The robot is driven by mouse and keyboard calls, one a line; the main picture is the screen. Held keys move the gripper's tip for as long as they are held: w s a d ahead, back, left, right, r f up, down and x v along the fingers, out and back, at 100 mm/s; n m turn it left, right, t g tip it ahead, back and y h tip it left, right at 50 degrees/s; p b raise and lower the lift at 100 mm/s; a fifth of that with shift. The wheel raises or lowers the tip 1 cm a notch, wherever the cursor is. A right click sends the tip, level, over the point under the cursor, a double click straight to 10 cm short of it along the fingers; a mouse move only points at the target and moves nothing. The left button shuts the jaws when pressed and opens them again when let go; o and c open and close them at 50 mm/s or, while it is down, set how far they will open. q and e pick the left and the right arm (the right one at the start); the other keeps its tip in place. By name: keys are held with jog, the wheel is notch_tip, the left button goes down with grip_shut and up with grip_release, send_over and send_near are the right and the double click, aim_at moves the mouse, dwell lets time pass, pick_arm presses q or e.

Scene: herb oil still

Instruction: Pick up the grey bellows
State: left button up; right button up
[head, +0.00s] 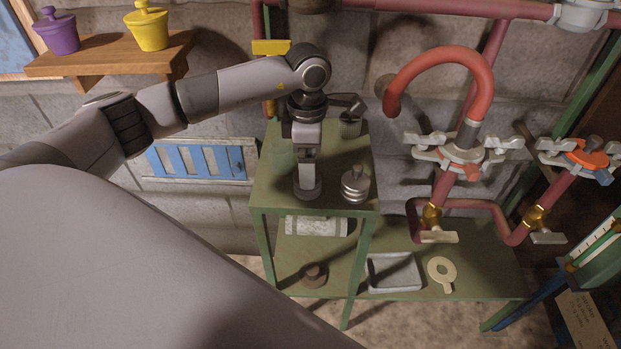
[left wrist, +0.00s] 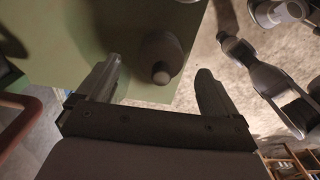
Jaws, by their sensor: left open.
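A ribbed, ringed grey piece with a small top knob, which looks like the grey bellows (head: 355,187), stands upright on the green stand's top (head: 275,190), near its front right corner. My left gripper (head: 307,182) points down over the stand top, just left of it in the head view. In the left wrist view my left gripper (left wrist: 158,85) is open and its fingers are apart. A rounded dark piece with a pale knob (left wrist: 160,62) shows between and beyond the fingertips; I cannot tell if it is the bellows. My right gripper is not clearly seen.
A grey tray (head: 393,287) and cream ring (head: 441,273) lie on the low right shelf. Red pipes with valves (head: 462,155) rise at the right. A wooden shelf (head: 105,58) holds purple and yellow pots.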

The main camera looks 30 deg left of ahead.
pick_arm(q)
notch_tip(320, 180, down, 5)
jog(key=shift+s+r+p, duration=0.1)
jog(key=shift+s+p, duration=0.05)
jog(key=shift+p, duration=0.2)
jog(key=c, duration=1.2)
jog(key=shift+c, duration=0.2)
notch_tip(320, 180, up, 28)
jog(key=p, duration=0.5)
jog(key=shift+f+p, duration=0.25)
jog(key=shift+p, duration=0.05)
jog(key=shift+f, duration=0.1)
